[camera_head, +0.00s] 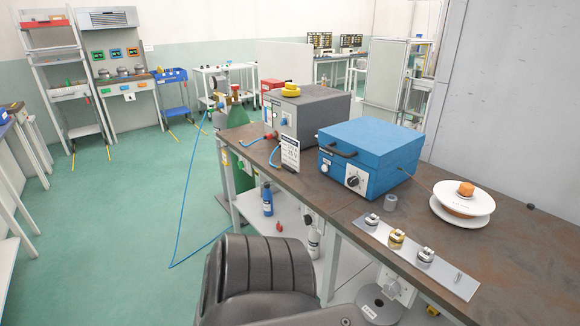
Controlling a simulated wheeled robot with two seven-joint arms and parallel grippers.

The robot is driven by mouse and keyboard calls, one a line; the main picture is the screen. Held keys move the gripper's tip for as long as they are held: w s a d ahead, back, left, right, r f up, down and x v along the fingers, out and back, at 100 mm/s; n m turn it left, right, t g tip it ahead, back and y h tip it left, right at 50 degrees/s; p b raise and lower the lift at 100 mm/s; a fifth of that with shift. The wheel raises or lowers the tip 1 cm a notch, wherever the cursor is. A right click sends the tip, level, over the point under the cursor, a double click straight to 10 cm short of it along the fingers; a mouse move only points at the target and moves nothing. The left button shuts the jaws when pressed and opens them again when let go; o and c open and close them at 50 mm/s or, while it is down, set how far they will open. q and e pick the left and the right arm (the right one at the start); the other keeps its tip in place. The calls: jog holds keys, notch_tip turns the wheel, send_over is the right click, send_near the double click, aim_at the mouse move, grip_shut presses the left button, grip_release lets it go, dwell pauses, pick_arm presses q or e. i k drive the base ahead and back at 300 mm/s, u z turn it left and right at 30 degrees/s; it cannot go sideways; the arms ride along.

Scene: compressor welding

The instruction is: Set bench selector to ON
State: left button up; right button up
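A brown-topped bench (312,196) runs from the middle to the lower right. A blue box (372,148) on it has a black rotary knob (353,181) on its front face. Another white box (389,288) hangs further right below the edge. I cannot tell which knob is the bench selector, and no setting is readable. A dark grey part of my own arm fills the bottom middle. Neither gripper is in view.
A grey machine (304,114) and a printed card (290,154) stand at the bench's left end. A white spool (462,205) and a metal plate with several fittings (412,250) lie at the right. A blue hose (184,215) hangs to the green floor, which is clear at left.

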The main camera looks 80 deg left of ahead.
aim_at(307, 219)
jog(key=k, duration=0.65)
jog(key=u, duration=1.65)
jog(key=i, duration=0.5)
jog(key=z, duration=0.1)
